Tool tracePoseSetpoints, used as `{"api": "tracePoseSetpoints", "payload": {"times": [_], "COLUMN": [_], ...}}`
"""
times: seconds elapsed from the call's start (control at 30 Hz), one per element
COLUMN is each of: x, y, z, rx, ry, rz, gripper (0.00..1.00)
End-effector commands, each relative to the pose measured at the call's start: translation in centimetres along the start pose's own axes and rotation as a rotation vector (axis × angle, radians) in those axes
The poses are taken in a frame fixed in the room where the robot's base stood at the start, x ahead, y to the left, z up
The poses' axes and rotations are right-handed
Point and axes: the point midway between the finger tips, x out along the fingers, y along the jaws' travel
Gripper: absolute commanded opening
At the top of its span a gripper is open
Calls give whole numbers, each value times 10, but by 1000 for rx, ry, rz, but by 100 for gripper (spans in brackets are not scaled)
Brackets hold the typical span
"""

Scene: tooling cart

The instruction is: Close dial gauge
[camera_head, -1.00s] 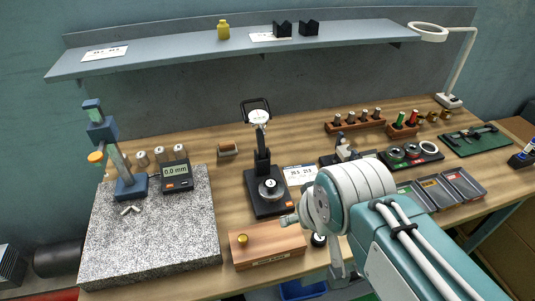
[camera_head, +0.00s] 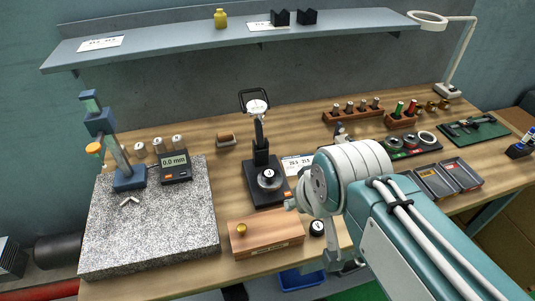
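The dial gauge (camera_head: 257,106) has a round white face and sits on top of a black stand (camera_head: 261,160) in the middle of the bench. A black loop-shaped frame stands up behind the face. A round plate with a small part on it rests on the stand's base. My gripper (camera_head: 343,266) shows only in part below my wrist, at the bench's front edge. It is apart from the gauge, to its lower right. My arm hides most of it, so its fingers cannot be made out.
A wooden block with a brass knob (camera_head: 266,236) lies in front of the stand, with a round black item (camera_head: 316,228) beside it. A granite plate (camera_head: 150,235) carries a height gauge at left. A card (camera_head: 298,163), ring gauges (camera_head: 410,146) and trays (camera_head: 450,178) lie to the right.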

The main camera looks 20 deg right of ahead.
Motion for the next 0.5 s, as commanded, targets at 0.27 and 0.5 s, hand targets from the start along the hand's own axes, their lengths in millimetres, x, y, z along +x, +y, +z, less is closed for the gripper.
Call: {"api": "tracePoseSetpoints", "payload": {"times": [0.27,0.5], "x": [16,43], "y": [-12,-10], "z": [-68,-142], "rx": [271,541], "ry": [-96,-152], "rz": [-174,-358], "gripper": [0,0]}}
